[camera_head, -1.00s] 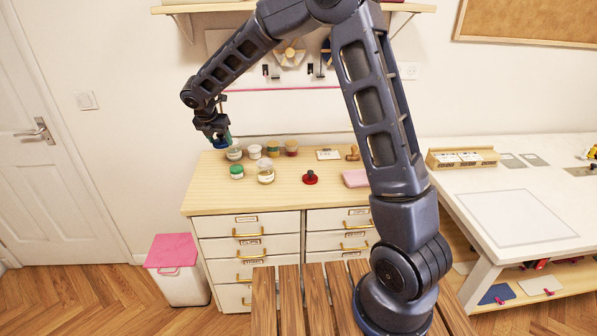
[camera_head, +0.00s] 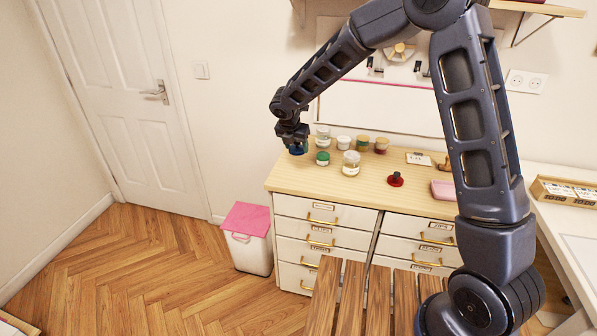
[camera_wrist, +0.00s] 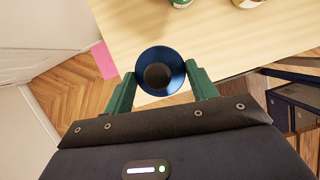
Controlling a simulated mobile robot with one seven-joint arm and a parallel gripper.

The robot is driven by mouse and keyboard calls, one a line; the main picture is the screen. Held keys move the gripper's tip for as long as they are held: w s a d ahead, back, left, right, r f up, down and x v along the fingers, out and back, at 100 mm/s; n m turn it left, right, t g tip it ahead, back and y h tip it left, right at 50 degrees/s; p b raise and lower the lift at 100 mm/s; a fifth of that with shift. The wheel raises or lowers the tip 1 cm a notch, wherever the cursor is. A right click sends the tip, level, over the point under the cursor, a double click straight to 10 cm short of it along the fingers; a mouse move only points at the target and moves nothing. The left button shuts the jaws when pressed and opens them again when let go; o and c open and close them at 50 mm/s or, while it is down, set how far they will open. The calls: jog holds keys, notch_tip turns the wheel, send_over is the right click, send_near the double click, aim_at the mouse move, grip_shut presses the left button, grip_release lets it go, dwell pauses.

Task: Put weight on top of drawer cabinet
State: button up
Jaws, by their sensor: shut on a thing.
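A blue round weight with a dark knob (camera_wrist: 160,72) is between the green fingers of my gripper (camera_wrist: 162,88) in the wrist view. My gripper is shut on it. In the head view my gripper (camera_head: 293,141) and the blue weight (camera_head: 297,151) are at the back left end of the drawer cabinet (camera_head: 300,178), left of the jars. In the wrist view the weight overlaps the edge of the wooden cabinet top (camera_wrist: 215,40). I cannot tell whether it touches the top. A red weight (camera_head: 395,179) stands on the middle of the cabinet top.
Several jars, including a green-lidded jar (camera_head: 322,158) and a clear jar (camera_head: 351,163), stand right of the gripper. A pink box (camera_head: 443,190) lies further right. A pink-lidded bin (camera_head: 247,222) stands left of the cabinet. The front left of the top is clear.

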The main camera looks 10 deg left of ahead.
aim_at(298, 176)
notch_tip(298, 176, down, 12)
jog(key=shift+r, duration=0.2)
dwell(0.4)
jog(key=shift+f, duration=0.1)
jog(key=o, duration=1.3)
jog(key=shift+c, duration=0.2)
jog(key=v, duration=1.2)
